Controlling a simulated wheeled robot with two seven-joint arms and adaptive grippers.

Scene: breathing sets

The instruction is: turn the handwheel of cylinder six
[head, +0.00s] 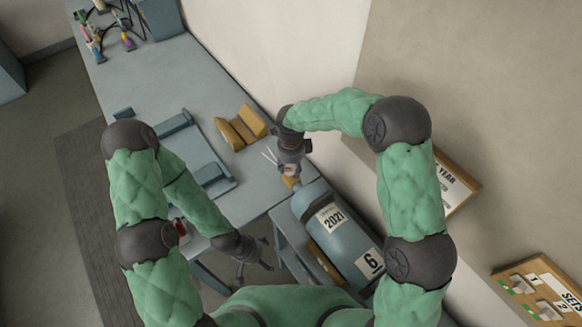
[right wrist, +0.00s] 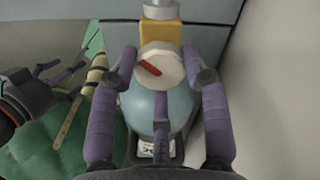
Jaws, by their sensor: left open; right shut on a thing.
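The blue cylinder (head: 340,238), labelled 6 and 2021, lies in a grey stand at the end of the bench. Its pale, faceted handwheel (right wrist: 170,57) has a red mark and sits in front of a yellow valve block (right wrist: 160,32) in the right wrist view. My right gripper (right wrist: 160,64) is shut on the handwheel, with purple fingers on both sides of it. In the head view the right gripper (head: 288,176) is at the cylinder's valve end and largely hides the wheel. My left gripper (head: 248,268) is open and empty, left of the cylinder.
The grey-blue bench (head: 150,75) carries a yellow cradle (head: 242,127) and a grey tray (head: 218,160). Colourful items (head: 100,35) stand at its far end. The wall is close on the right, with a YEAR board (head: 455,185) and a SETS board (head: 540,290).

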